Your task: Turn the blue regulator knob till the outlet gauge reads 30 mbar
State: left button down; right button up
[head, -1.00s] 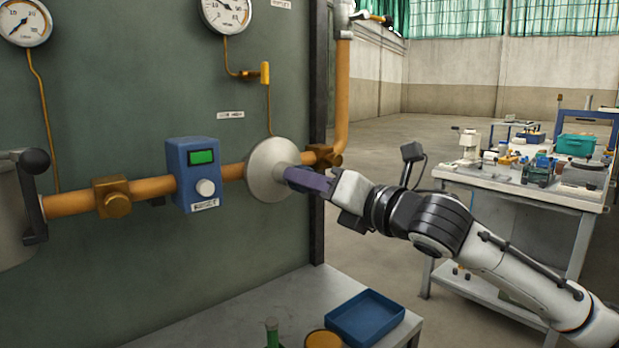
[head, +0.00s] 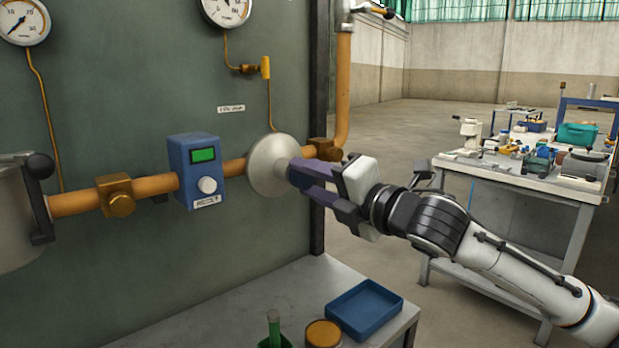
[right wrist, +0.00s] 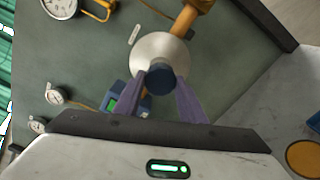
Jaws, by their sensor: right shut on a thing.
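The blue regulator knob (right wrist: 159,78) sits at the centre of the round, pale grey regulator body (head: 268,165) on the orange pipe. My right gripper (head: 300,178) is shut on the knob, with a purple finger on either side of it; the fingers also show in the right wrist view (right wrist: 160,88). In the head view the fingers mostly hide the knob. A round white gauge (head: 228,8) above the regulator is cut off by the top edge, and its needle cannot be read. Another gauge (head: 24,20) stands at the far left. My left gripper is not in view.
A blue box with a green display (head: 203,170) sits on the pipe left of the regulator. Below are a grey table with a blue tray (head: 365,309) and a yellow-topped round container (head: 323,334). A cluttered workbench (head: 520,178) stands at the right.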

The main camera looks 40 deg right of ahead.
dwell(0.3)
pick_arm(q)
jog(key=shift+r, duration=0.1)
pick_arm(e)
jog(key=o, duration=1)
jog(key=shift+o, duration=0.2)
jog(key=shift+s+d+f+b, duration=0.1)
jog(key=shift+s+f+b, duration=0.1)
jog(key=shift+s+b, duration=0.45)
pick_arm(q)
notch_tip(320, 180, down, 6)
jog(key=b, duration=0.6)
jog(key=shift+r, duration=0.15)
pick_arm(e)
jog(key=s, duration=0.9)
jog(key=shift+d+r, duration=0.15)
jog(key=shift+d, duration=0.15)
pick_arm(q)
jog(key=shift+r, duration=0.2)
